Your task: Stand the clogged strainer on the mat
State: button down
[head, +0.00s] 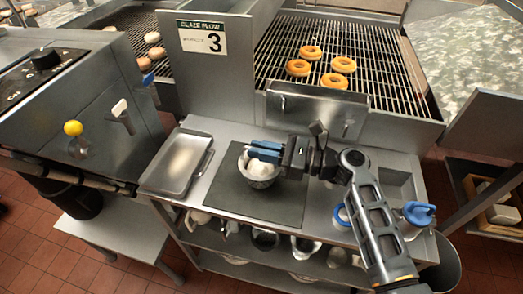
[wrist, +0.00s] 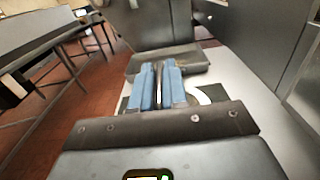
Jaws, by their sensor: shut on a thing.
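The strainer (head: 262,183) is a grey metal bowl-like basket with white clogged matter in it. It looks about upright, over the left-middle part of the dark mat (head: 285,207). I cannot tell whether its bottom touches the mat. My gripper (head: 253,151) reaches in from the right with blue fingers, shut on the strainer's upper edge. The fingers hide much of the rest.
A metal tray (head: 150,184) lies left of the mat. A blue-and-white roll (head: 342,216) and a blue-topped container (head: 418,213) stand on the right. Behind rises the steel front of the doughnut grate (head: 318,108). Bare mat lies in front of the strainer.

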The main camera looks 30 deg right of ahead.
jog(key=shift+f, duration=0.25)
jog(key=shift+f, duration=0.15)
jog(key=c, duration=1.1)
grip_release()
jog(key=shift+c, duration=0.2)
jog(key=b+v, duration=0.1)
jog(key=v, duration=0.6)
jog(key=shift+s+d, duration=0.2)
